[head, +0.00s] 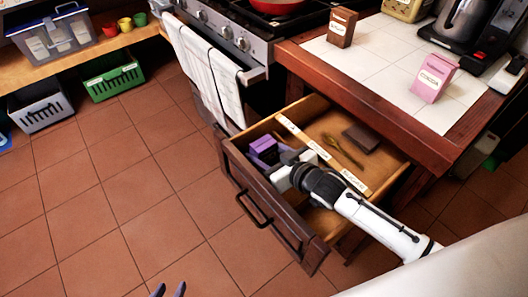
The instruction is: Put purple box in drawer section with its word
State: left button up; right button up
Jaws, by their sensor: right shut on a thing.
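The purple box (264,149) is inside the open drawer (318,247), at the left end of its front section. My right gripper (280,166) reaches into the drawer from the right and is shut on the box; the fingers are partly hidden. A divider (350,181) with white word labels runs along the drawer; the words are too small to read. The back section holds a dark brown box (361,138) and a golden spoon-like utensil (341,151). Only the tips of my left gripper (168,291) show at the bottom edge, spread apart and empty over the floor.
A pink cocoa box (434,78) and a brown box (342,27) stand on the tiled counter (385,58) above the drawer. The stove with hanging towels (208,75) is behind. A shelf with bins (113,79) is at the far left.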

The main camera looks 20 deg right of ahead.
aim_at(268, 155)
jog(key=o, duration=1.1)
jog(key=shift+f, duration=0.1)
jog(key=shift+s+d+r, duration=0.1)
jog(key=shift+s+r, duration=0.15)
jog(key=p+v, duration=0.1)
jog(key=v, duration=0.6)
